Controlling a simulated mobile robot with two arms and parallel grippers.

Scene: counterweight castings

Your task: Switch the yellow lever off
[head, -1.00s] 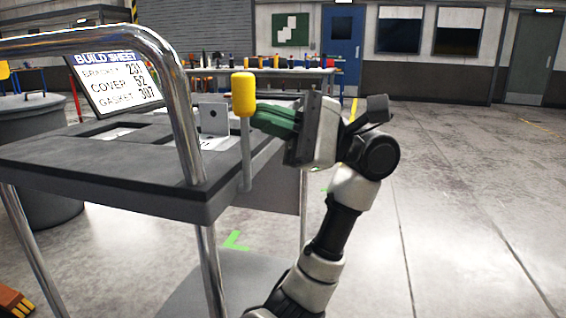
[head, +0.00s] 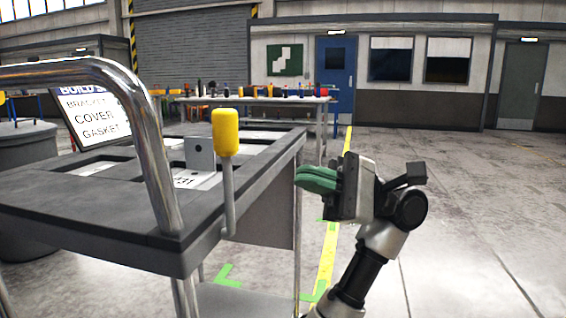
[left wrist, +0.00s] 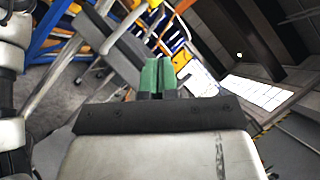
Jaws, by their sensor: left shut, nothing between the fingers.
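The yellow lever (head: 226,132) has a thick yellow grip on a thin grey rod. It stands upright at the near right side of the grey cart (head: 110,215) in the head view. My left gripper (head: 300,179) has green fingers, shut and empty. It is to the right of the lever and a little lower, clearly apart from it. In the left wrist view the green fingertips (left wrist: 158,62) are together with nothing between them. My right gripper is not in view.
A chrome handle rail (head: 150,120) rises at the cart's near end. A grey metal bracket (head: 199,153) stands on the cart top, and a build sheet sign (head: 92,117) is behind it. A workbench (head: 250,99) is farther back. The floor to the right is open.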

